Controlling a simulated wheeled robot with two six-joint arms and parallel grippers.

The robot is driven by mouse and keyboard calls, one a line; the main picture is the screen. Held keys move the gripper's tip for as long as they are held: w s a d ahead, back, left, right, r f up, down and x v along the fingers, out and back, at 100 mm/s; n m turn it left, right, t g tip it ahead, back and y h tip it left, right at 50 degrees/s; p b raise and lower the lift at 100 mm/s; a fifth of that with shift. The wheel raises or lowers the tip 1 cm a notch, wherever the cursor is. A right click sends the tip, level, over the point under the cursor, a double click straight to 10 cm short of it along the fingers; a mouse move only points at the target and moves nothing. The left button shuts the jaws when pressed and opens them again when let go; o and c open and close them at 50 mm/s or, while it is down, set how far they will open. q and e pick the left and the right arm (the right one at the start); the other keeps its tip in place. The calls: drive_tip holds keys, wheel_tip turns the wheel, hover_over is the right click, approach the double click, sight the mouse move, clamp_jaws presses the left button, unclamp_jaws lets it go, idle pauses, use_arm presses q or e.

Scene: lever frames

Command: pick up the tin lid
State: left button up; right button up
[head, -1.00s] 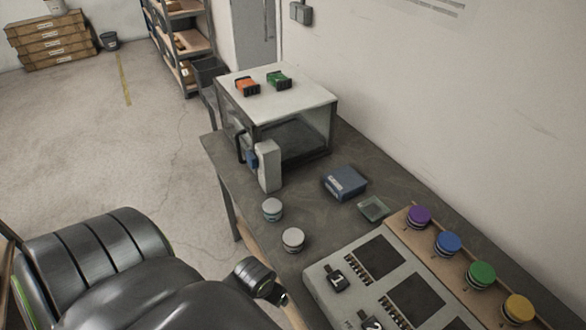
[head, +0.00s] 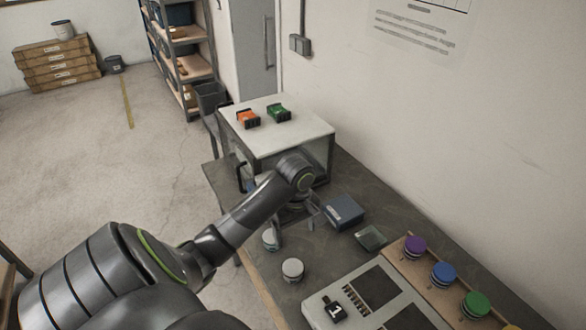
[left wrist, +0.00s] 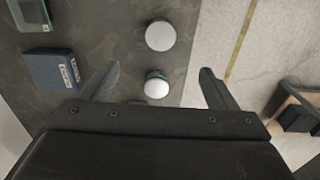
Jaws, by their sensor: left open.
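Two small round tins with pale lids stand on the dark table. The nearer-to-cabinet tin (head: 270,240) has a bluish-green band and is partly covered by my left gripper; in the left wrist view its pale lid (left wrist: 157,89) lies between the fingers in the picture. The other tin (head: 292,269) stands in front of it, and its lid also shows in the left wrist view (left wrist: 160,35). I cannot tell which lid is meant. My left gripper (head: 296,221) is open and empty, pointing down above the table, and shows in the left wrist view (left wrist: 160,73). My right gripper is out of view.
A glass-fronted cabinet (head: 318,134) stands behind my left gripper. A blue box (head: 344,211) and a small glass dish (head: 371,237) lie right of it. A grey panel (head: 340,290) and a wooden rack (head: 450,295) with coloured round knobs stand at the front right.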

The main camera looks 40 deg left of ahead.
use_arm(q)
drive_tip(key=b, duration=0.8)
approach(294, 268)
wheel_tip(294, 268, down, 2)
drive_tip(key=shift+d+f+p, duration=0.15)
drive_tip(key=shift+f+p, duration=0.1)
drive_tip(key=shift+p, duration=0.1)
drive_tip(key=shift+a+f+p, duration=0.15)
drive_tip(key=shift+f+p, duration=0.1)
drive_tip(key=shift+f, duration=1.3)
drive_tip(key=shift+a+f+p, duration=0.1)
drive_tip(key=shift+f+p, duration=0.1)
drive_tip(key=shift+f, duration=1.3)
drive_tip(key=shift+c, duration=0.2)
drive_tip(key=c, duration=1)
drive_tip(key=shift+r, duration=0.1)
